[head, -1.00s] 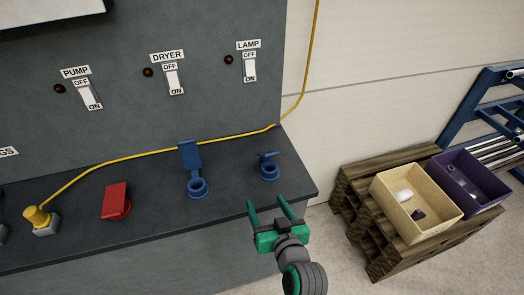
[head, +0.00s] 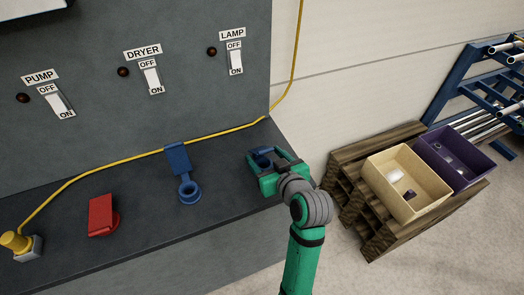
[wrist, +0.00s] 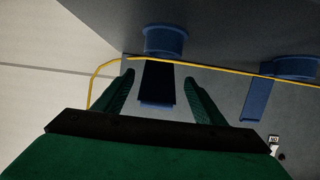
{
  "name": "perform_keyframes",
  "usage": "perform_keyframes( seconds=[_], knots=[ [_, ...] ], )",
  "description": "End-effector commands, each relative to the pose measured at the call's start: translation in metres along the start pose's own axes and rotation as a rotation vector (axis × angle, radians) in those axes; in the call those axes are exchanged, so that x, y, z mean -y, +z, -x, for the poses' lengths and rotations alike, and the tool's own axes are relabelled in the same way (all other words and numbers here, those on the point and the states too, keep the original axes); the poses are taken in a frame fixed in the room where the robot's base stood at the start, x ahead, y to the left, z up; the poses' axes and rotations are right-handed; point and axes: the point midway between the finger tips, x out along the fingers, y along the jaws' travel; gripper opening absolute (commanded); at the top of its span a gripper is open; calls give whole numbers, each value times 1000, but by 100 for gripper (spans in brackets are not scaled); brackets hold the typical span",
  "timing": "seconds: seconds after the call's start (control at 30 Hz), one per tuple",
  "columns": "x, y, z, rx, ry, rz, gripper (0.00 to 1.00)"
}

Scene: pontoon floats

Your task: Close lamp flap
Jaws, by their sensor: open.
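The lamp socket (wrist: 165,40) is a blue ring with a hinged flap (wrist: 157,84), on the ledge below the LAMP switch. In the wrist view the flap sticks out from the ring, dark in shadow, and lies between my two fingers. My gripper (head: 266,161) is open around the flap. I cannot tell whether a finger touches it.
Another blue socket with a raised flap (head: 178,158) stands to the left, then a red covered socket (head: 102,216) and a yellow plug (head: 16,241). A yellow cable (head: 130,157) runs along the ledge behind them. Pallets with a cream bin (head: 410,195) and a purple bin (head: 465,160) stand right.

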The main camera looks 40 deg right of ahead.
Motion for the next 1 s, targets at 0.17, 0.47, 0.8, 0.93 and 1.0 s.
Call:
perform_keyframes(
  seconds=[0.17, 0.47, 0.8, 0.93, 1.0],
  knots=[
    [-3, 0, -26, 0, 4, -2, 64],
    [-6, 0, -40, -1, 11, -3, 64],
    [-6, 0, -40, -1, 9, -3, 33],
    [-6, 0, -40, -1, 9, -3, 5],
    [-6, 0, -40, -1, 9, -3, 5]
  ],
)
